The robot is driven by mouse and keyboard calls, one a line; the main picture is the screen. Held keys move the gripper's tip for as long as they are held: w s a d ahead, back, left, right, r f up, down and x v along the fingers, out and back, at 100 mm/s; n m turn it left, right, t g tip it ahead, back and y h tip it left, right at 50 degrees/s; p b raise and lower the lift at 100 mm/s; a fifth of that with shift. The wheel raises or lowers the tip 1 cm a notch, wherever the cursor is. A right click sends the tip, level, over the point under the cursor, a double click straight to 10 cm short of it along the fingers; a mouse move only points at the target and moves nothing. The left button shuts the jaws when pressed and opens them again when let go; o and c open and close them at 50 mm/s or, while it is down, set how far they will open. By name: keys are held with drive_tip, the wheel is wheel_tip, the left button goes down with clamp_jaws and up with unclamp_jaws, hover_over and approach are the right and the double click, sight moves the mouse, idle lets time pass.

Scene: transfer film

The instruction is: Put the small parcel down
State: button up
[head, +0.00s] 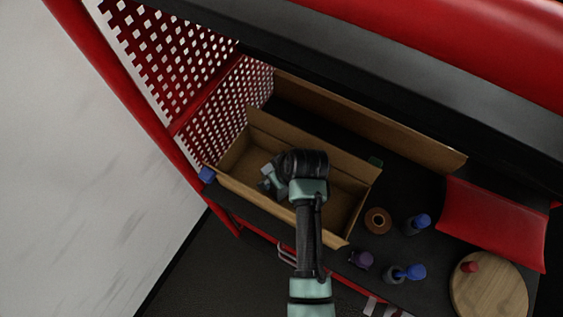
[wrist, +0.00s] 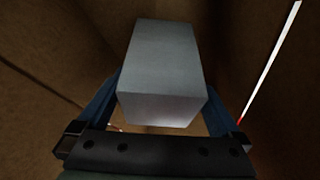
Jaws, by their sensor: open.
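The small parcel (wrist: 165,60) is a plain pale grey box in the wrist view. It sits between the two blue fingers of my gripper (wrist: 163,82), which are open around it; whether either finger touches it is unclear. Brown cardboard surrounds it in that view. In the head view my gripper (head: 271,180) is down inside an open cardboard box (head: 277,211), toward its left half. I cannot pick the parcel out clearly there, as my wrist and hand cover that spot. What lies directly beneath the parcel is hidden.
A long cardboard tray (head: 400,139) lies behind the box. Right of it on the dark bench are a brown ring (head: 378,221), blue-topped items (head: 418,223), a purple item (head: 361,259), a red panel (head: 495,225) and a round wooden board (head: 490,297). A perforated red wall (head: 215,108) stands left.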

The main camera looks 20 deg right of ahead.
drive_tip(key=v, duration=1.2)
drive_tip(key=shift+b, duration=0.35)
drive_tip(key=shift+w+f, duration=0.1)
